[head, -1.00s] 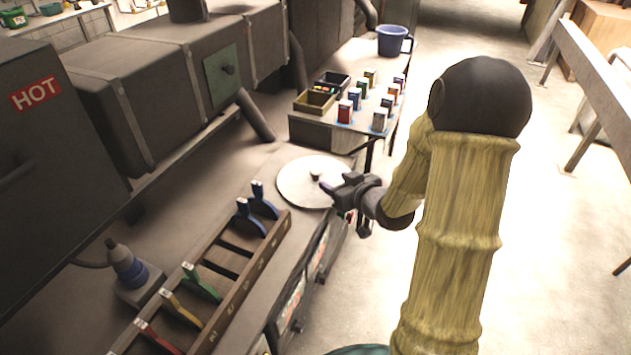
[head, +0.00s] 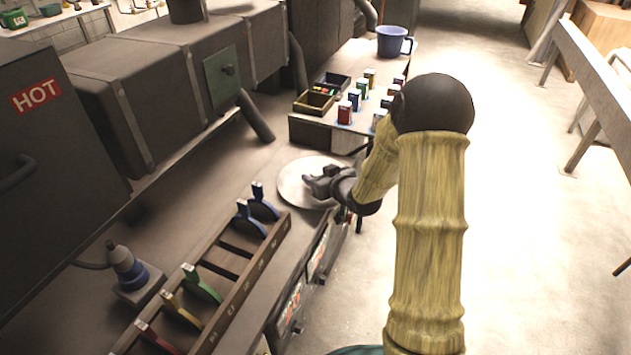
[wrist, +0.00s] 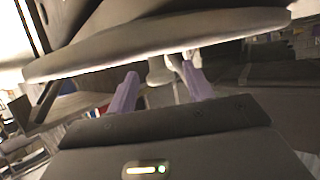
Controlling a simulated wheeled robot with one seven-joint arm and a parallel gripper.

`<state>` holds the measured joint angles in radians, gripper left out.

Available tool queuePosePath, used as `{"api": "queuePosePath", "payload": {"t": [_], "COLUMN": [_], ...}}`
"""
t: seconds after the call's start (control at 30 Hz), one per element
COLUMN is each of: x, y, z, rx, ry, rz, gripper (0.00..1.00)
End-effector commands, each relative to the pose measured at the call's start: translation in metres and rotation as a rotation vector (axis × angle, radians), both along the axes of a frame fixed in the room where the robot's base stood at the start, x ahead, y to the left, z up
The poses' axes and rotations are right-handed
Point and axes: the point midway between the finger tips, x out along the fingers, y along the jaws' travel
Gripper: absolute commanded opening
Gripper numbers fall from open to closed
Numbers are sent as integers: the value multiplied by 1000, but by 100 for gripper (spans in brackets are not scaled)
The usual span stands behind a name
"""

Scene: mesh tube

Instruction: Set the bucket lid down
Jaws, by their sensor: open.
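The bucket lid (head: 290,184) is a pale round disc lying at the right edge of the counter in the head view. Its rim also shows as a long pale band across the upper wrist view (wrist: 110,50). My gripper (head: 308,183) is over the lid's middle in the head view and hides its knob there. In the wrist view my two purple fingers (wrist: 160,83) are spread apart. A grey form like the lid's knob (wrist: 158,72) shows between them; I cannot tell whether they touch it. The lid's underside and any bucket below are hidden.
A wooden rack (head: 238,285) with several coloured-handled tools lies along the counter's front. A table behind holds small boxes (head: 344,113), open trays (head: 314,101) and a blue mug (head: 391,41). A dark box marked HOT (head: 38,95) stands at left.

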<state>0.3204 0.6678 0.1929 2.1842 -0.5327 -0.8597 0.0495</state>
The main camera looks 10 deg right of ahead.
Motion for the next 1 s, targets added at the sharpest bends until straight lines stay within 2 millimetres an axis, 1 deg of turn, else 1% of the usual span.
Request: {"api": "queuePosePath", "payload": {"t": [0.03, 0.1, 0.2, 0.7, 0.73, 0.77, 0.8, 0.93, 1.0], "x": [8, 15, 19, 19, 19, 19, 19, 19, 19], "y": [3, 5, 6, 6, 6, 6, 6, 6, 6], "z": [-3, -6, -8, -8, -8, -8, -8, -8, -8], "rx": [1, 0, 0, 0, 1, 0, 0, 1, 0], "ry": [-1, 0, 0, 0, 0, 0, 0, 0, -1], "rz": [1, 1, 0, 0, 0, 0, 0, 0, 0], "gripper": [51, 51, 51, 51, 48, 42, 34, 8, 0]}}
